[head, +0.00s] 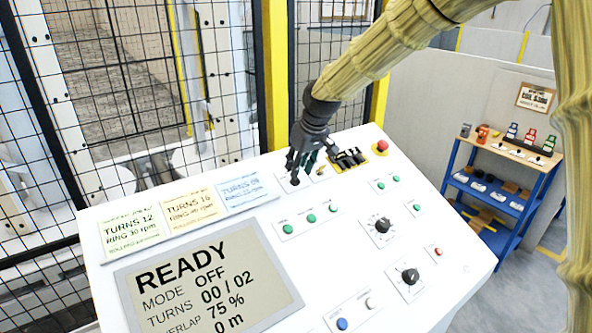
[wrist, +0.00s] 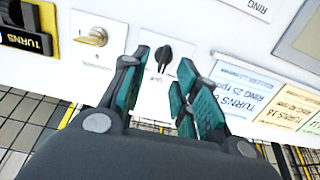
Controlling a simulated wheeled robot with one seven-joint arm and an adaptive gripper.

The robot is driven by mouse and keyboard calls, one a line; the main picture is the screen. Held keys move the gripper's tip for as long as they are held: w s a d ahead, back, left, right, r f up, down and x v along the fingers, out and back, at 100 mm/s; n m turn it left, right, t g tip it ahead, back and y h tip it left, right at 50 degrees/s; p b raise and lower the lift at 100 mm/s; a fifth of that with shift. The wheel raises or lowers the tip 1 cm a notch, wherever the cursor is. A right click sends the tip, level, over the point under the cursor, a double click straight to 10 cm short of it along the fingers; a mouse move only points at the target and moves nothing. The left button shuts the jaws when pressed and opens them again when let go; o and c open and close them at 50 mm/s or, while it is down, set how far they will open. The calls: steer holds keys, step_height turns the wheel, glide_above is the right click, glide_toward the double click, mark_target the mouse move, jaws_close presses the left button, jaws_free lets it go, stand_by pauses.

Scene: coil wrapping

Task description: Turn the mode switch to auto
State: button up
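A small black selector switch (wrist: 163,57) on a white plate shows in the wrist view, its handle slightly tilted; its label is too small to read. My gripper (wrist: 162,70) is open, with one teal-padded finger on each side of the switch. I cannot tell whether the fingers touch it. In the head view my gripper (head: 301,170) is over the upper edge of the white control panel (head: 345,265) and hides most of the switch. The panel screen (head: 208,283) reads READY, MODE OFF, TURNS 00 / 02.
A key switch (wrist: 97,37) is beside the selector. A black counter block (head: 347,159) and red emergency button (head: 381,146) are close to my gripper. Turn-count cards (head: 248,192), green buttons (head: 311,218) and two dials (head: 383,226) share the panel. Mesh fencing (head: 95,90) stands behind.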

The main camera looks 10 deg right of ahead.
steer(key=shift+w+f, duration=0.15)
steer(key=shift+f, duration=0.2)
steer(key=shift+s+a+f+p, duration=0.2)
steer(key=shift+s+f+p, duration=0.05)
steer(key=shift+f+p, duration=0.25)
steer(key=shift+w+f, duration=0.55)
steer(key=shift+f, duration=0.3)
steer(key=shift+s+r, duration=0.2)
steer(key=shift+w+a+f, duration=0.1)
jaws_close()
